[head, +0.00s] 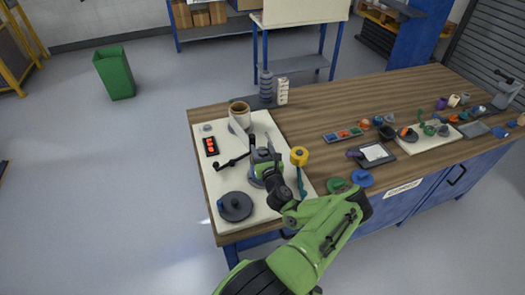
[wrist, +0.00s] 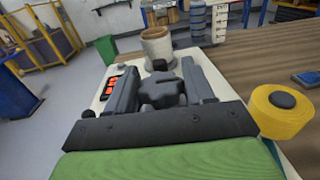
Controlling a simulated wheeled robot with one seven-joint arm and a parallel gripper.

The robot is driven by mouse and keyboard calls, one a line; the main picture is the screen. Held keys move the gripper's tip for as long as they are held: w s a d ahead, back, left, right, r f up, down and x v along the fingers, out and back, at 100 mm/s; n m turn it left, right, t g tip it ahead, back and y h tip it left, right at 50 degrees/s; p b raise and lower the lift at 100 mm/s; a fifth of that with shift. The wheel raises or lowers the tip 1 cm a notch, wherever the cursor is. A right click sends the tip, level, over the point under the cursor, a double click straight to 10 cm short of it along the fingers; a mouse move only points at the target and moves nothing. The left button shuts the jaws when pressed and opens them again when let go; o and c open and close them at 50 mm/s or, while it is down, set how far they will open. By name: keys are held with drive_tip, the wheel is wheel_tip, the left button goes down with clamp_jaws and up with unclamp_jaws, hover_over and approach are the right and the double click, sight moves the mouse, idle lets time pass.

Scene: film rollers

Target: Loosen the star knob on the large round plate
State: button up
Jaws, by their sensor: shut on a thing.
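A dark grey star knob (wrist: 161,92) with rounded lobes shows in the wrist view between the two fingers of my gripper (wrist: 158,78). The fingers are shut on it, one on each side. In the head view my gripper (head: 262,163) is over the middle of the cream board and hides the knob. A dark round plate (head: 235,207) with a small raised centre lies at the board's front left, apart from my gripper. Whether a round plate lies under the held knob is hidden by my gripper.
The cream board (head: 213,180) lies on the wooden bench. A tan roll (head: 240,117) stands behind my gripper, a yellow roll (head: 299,156) to its right. A thin black arm (head: 233,162) and a block with orange-red parts (head: 211,145) are on the left.

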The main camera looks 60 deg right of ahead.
drive_tip(key=shift+n+t+y+b, duration=0.45)
drive_tip(key=shift+n+t+y, duration=0.35)
drive_tip(key=shift+t+y, duration=0.2)
drive_tip(key=o, duration=1)
drive_tip(key=shift+c, duration=0.2)
drive_tip(key=v, duration=1.5)
drive_tip(key=shift+s+a+b, duration=0.25)
drive_tip(key=shift+a+b, duration=0.1)
drive_tip(key=shift+b, duration=0.1)
